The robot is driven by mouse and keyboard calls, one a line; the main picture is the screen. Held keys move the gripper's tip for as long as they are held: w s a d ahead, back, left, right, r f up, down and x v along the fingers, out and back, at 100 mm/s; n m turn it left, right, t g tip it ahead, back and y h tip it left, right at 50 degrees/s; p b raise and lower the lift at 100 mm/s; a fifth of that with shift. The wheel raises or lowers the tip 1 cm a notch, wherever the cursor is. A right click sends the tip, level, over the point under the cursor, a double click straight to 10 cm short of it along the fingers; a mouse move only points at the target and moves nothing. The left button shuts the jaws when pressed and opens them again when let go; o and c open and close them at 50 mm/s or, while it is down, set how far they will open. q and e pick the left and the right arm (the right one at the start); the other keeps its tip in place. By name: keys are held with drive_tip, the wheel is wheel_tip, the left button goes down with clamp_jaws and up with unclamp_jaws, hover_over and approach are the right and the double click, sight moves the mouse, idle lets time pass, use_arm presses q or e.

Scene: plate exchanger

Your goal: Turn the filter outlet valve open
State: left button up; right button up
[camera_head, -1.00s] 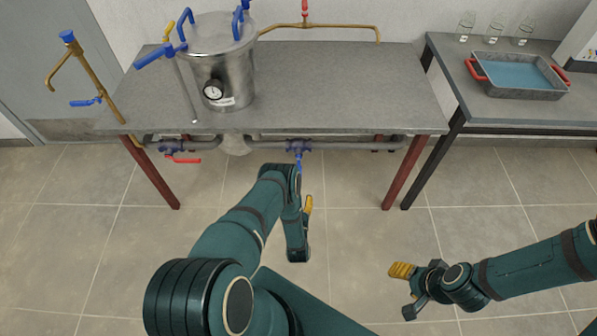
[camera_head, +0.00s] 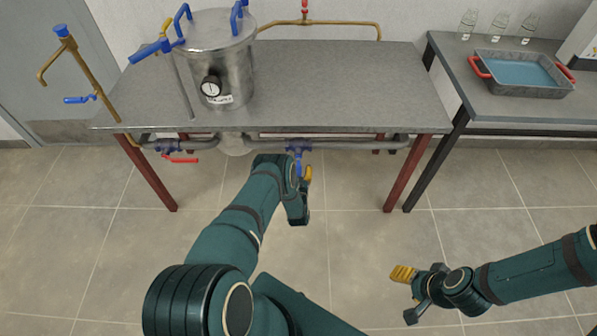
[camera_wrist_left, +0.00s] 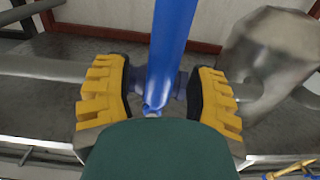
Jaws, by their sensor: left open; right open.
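A valve with a blue lever (camera_head: 299,160) sits on the grey pipe under the front edge of the steel table; the lever hangs down. My left gripper (camera_wrist_left: 160,97) is open, and its yellow fingers stand on either side of the blue lever (camera_wrist_left: 172,45) in the left wrist view. I cannot tell whether they touch it. In the head view its yellow fingertip shows beside the lever, partly hidden by my arm. My right gripper (camera_head: 408,292) is open and empty over the floor at the lower right.
A steel filter vessel (camera_head: 232,60) with a gauge stands on the table (camera_head: 330,85). Another valve with a red lever (camera_head: 180,160) is left on the same pipe. A water tray (camera_head: 520,90) stands right.

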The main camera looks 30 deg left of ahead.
use_arm(q)
clamp_jaws()
drive_tip(key=shift+r, duration=0.1)
use_arm(e)
drive_tip(key=shift+r, duration=0.1)
